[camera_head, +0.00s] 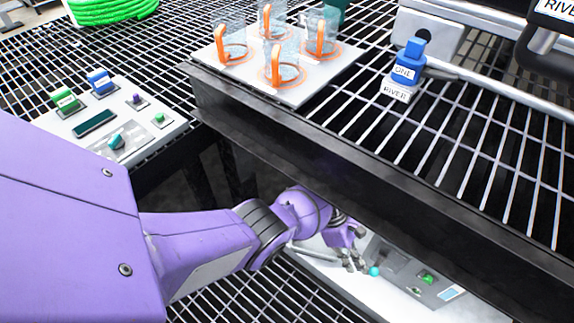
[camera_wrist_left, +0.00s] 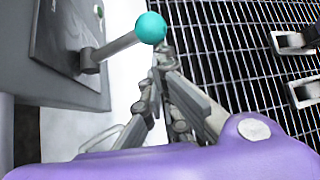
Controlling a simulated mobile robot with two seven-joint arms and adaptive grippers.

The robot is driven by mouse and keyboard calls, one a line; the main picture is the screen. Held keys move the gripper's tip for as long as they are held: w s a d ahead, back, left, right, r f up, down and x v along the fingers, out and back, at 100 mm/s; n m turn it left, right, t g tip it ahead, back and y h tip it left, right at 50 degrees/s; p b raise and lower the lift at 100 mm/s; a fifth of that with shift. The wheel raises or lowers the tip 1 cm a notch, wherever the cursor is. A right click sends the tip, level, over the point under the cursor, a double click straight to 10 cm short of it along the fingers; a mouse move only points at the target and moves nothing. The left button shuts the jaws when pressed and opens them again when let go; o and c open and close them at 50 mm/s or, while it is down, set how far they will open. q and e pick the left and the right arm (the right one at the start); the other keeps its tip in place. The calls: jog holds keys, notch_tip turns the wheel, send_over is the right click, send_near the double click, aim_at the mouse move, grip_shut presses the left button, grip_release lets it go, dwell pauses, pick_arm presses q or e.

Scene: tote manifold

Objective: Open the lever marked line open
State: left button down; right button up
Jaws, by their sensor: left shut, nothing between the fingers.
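A lever with a teal ball knob (camera_wrist_left: 152,27) sticks out from a grey panel (camera_wrist_left: 70,40) in the left wrist view. Its metal rod runs from the panel up and right to the knob. The knob also shows in the head view (camera_head: 374,271), low under the black table edge. No "line open" marking is readable. My left gripper (camera_head: 357,265) is shut and empty beside the knob. In the left wrist view its fingertips (camera_wrist_left: 160,65) are just below the knob; I cannot tell if they touch it. My right gripper is not in view.
A black grated table (camera_head: 330,165) overhangs my left gripper. On it stand a white board (camera_head: 310,92) with clear cups and a blue block (camera_head: 406,72) marked ONE. A button panel (camera_head: 150,145) is at left. The lever's panel also bears a green switch (camera_head: 427,278).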

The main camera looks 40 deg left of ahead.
pick_arm(q)
jog(key=shift+w+r, duration=0.2)
jog(key=s+v, duration=0.1)
jog(key=v, duration=0.6)
jog(key=shift+w, duration=0.35)
jog(key=shift+a, duration=0.15)
